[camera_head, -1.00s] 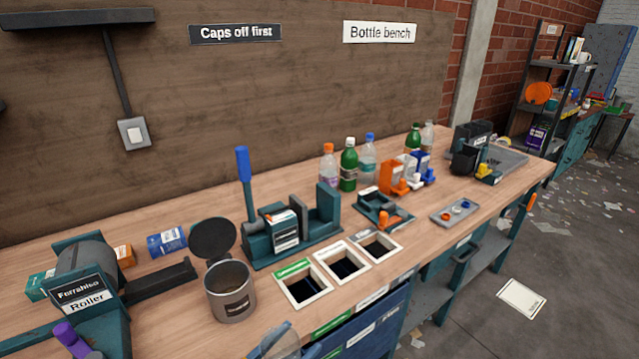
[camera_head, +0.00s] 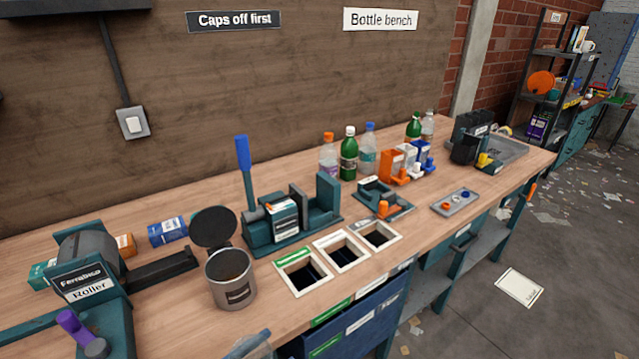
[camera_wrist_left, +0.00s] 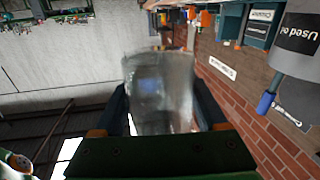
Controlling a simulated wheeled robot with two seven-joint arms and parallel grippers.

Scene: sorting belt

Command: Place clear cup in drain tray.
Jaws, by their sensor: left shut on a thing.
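A clear cup (camera_wrist_left: 160,90) fills the middle of the left wrist view, see-through and slightly hazy. My left gripper (camera_wrist_left: 163,112) is shut on it, with one dark finger on each side. In the head view, a clear piece with a blue edge (camera_head: 250,345) shows at the bottom edge, probably the held cup; most of it is cut off. A shallow grey tray (camera_head: 512,150) lies at the far right end of the bench and looks like the drain tray; no label on it is readable. My right gripper is in neither view.
A lidded metal can (camera_head: 232,290), three framed bench openings (camera_head: 341,250) and a blue-handled press (camera_head: 290,225) stand nearer. Several bottles (camera_head: 348,155) line the back. A dark box (camera_head: 466,150) stands beside the grey tray. A small cap tray (camera_head: 455,202) lies at the front.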

